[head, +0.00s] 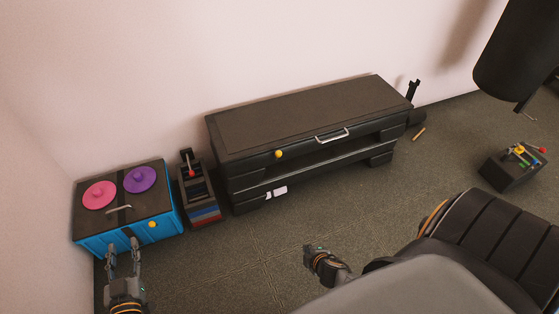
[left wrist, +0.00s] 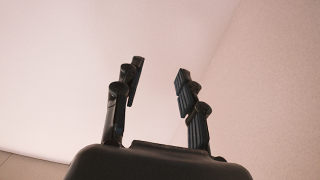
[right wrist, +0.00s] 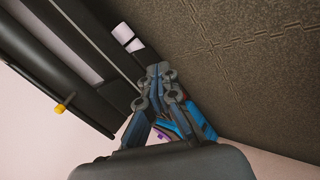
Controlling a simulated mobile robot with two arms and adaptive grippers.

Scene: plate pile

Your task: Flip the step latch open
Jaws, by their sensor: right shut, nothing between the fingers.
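A white two-part latch (head: 277,192) sits low on the front of the dark step-like bench (head: 310,112). It also shows in the right wrist view (right wrist: 128,38), beyond my fingertips and slightly left of them. I cannot tell whether the latch is open or closed. My right gripper (head: 309,250) is shut and empty, apart from the latch, in front of the bench and above the floor; its closed fingers show in the right wrist view (right wrist: 160,70). My left gripper (head: 122,248) is open and empty at the front of the blue box (head: 98,244); its spread fingers show in the left wrist view (left wrist: 158,85).
The blue box has a pink disc (head: 98,194), a purple disc (head: 139,179) and a yellow knob (head: 152,224). A dark stepped rack (head: 196,187) stands between box and bench. The bench has a yellow knob (head: 278,153) and silver handle (head: 332,136). Floor in front is clear.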

